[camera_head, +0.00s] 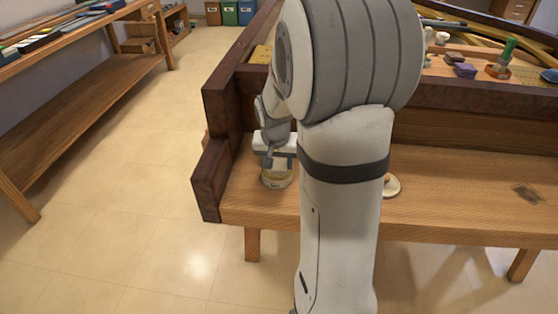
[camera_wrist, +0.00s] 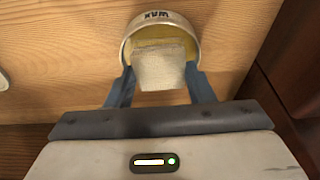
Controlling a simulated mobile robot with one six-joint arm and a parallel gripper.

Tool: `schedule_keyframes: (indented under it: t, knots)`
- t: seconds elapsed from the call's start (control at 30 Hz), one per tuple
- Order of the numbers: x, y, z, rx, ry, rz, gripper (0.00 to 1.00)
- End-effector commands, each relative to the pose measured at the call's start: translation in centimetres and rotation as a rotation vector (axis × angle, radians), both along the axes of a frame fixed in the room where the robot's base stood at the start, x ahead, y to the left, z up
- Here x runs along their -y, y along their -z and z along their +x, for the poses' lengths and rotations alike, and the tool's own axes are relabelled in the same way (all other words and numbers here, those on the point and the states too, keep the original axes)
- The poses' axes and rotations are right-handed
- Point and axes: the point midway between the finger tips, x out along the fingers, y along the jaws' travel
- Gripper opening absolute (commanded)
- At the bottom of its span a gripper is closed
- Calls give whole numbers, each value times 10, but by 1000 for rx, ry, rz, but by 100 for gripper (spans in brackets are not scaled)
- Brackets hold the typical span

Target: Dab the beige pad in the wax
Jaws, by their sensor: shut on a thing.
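In the wrist view, my gripper (camera_wrist: 161,88) is shut on the beige pad (camera_wrist: 160,68), a pale block held between its two blue-grey fingers. I cannot tell whether the pad touches the wax. In the head view, the tin (camera_head: 276,180) stands on the wooden bench near its left end, with my gripper right above it. The pad is hidden there by my gripper.
The bench (camera_head: 460,205) has a dark raised block at its left end, close beside the tin. A round pale lid-like disc (camera_head: 391,186) lies to the right, partly behind my arm. Small items, including a green-handled tool (camera_head: 507,52), sit on the higher ledge behind.

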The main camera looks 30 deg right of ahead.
Motion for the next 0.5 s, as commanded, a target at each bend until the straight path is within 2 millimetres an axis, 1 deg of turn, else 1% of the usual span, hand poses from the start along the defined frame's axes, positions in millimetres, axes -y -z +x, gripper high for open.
schedule_keyframes:
  t: [0.27,0.37,0.5]
  knots:
    - [0,0,-1,-4,-1,1,30]
    - [-1,-5,-1,-4,-1,1,30]
    - [0,-17,-1,-3,-1,1,30]
